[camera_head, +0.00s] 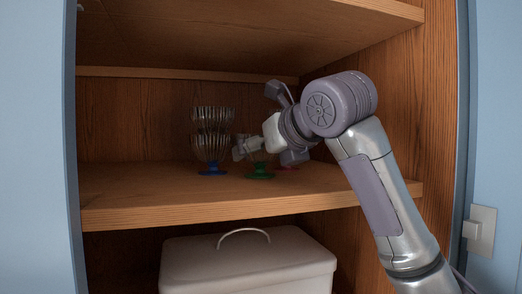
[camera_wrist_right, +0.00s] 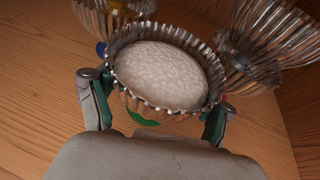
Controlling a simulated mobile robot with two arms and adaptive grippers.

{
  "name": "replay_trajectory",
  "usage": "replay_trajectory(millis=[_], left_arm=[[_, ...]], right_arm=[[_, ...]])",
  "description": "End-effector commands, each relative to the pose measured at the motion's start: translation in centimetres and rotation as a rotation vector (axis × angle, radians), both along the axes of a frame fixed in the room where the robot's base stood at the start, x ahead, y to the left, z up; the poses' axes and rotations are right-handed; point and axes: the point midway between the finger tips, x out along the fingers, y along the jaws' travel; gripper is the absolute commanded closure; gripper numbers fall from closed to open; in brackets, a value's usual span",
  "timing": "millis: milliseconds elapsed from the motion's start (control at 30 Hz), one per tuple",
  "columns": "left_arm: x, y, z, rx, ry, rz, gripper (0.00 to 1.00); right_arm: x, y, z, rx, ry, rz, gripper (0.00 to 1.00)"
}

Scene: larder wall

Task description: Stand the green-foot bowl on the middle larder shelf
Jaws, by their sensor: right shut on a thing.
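The green-foot bowl (camera_head: 259,174) is a ribbed clear glass bowl on the middle larder shelf (camera_head: 140,199). Its foot appears at shelf level; I cannot tell whether it bears fully on the wood. In the right wrist view the bowl (camera_wrist_right: 122,78) has a scalloped rim and a white, bumpy filling, with a bit of green foot below. My right gripper (camera_head: 254,149) is shut on this bowl, one finger on each side in the wrist view. My left gripper is not in view.
Stacked glass bowls with a blue foot (camera_head: 211,172) stand just left. A red-foot glass (camera_head: 288,168) is behind to the right, partly hidden by my arm; a ribbed glass (camera_wrist_right: 268,45) is close at right. A lidded white box (camera_head: 245,262) sits below. The shelf's left is clear.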

Motion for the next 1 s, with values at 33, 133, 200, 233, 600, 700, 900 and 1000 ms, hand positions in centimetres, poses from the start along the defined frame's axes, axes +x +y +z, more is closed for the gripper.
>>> replay_trajectory(millis=[33, 133, 200, 233, 600, 700, 900, 1000], left_arm=[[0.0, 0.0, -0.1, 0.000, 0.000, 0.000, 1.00], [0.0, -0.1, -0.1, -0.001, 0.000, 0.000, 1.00], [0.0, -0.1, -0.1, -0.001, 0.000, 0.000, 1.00], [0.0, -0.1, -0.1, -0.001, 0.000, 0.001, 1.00], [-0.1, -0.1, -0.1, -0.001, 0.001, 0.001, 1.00], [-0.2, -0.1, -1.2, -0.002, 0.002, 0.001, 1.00], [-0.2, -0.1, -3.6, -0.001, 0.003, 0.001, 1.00], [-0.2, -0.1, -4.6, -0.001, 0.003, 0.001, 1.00]], right_arm=[[0.0, 0.0, -0.2, 0.000, -0.002, -0.001, 0.68], [0.0, 0.0, -0.2, 0.000, 0.000, 0.000, 0.08], [0.0, 0.0, -0.2, 0.000, 0.000, 0.000, 0.00], [0.0, 0.0, -0.2, 0.000, 0.000, 0.000, 0.00], [-0.1, -0.1, 0.2, 0.001, 0.000, 0.000, 0.00], [-1.2, -0.7, 0.4, 0.001, -0.005, -0.002, 0.00], [-4.7, -2.7, 1.7, 0.001, -0.006, -0.003, 0.00], [-6.5, -3.7, 2.4, 0.001, -0.005, -0.002, 0.00]])
